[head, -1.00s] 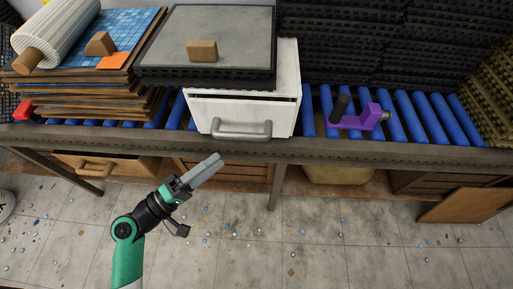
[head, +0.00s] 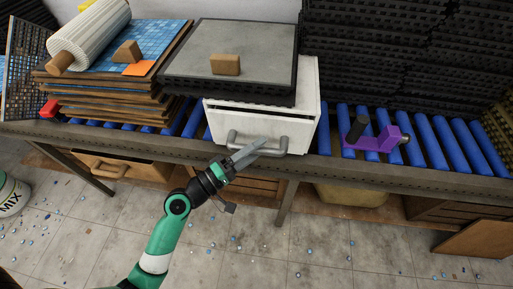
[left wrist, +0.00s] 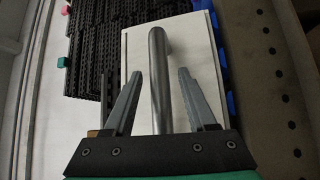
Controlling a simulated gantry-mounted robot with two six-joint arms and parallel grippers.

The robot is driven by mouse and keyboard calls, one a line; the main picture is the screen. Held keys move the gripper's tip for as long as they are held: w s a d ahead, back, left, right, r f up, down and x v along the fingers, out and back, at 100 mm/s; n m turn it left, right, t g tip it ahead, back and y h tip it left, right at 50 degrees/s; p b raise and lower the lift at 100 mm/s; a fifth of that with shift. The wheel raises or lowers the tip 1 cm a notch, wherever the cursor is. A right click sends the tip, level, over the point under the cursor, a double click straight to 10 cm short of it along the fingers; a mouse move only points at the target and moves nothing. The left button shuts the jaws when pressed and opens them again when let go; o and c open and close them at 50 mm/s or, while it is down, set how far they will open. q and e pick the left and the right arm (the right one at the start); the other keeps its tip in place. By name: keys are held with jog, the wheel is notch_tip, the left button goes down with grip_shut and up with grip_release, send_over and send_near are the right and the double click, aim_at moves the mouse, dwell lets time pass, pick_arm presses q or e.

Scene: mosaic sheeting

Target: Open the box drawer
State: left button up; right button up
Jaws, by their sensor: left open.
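The white box drawer (head: 222,122) sits in a white box (head: 312,100) on the roller table. Its front carries a grey bar handle (head: 276,150); a dark gap shows along the drawer's top edge. My left gripper (head: 255,148) is open in front of the handle and covers part of it. In the left wrist view the handle (left wrist: 157,75) runs between the two open fingers of my left gripper (left wrist: 156,95), nearer the left finger. Whether a finger touches it I cannot tell. My right gripper is not in view.
A grey-topped black tray (head: 240,45) with a wooden block (head: 225,65) lies on the box. Tile boards (head: 110,98) are stacked left. A purple tool (head: 378,138) lies on blue rollers (head: 440,140) to the right. The table's front rail (head: 370,172) runs below the drawer.

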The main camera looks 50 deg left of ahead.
pick_arm(q)
grip_shut()
dwell(1.4)
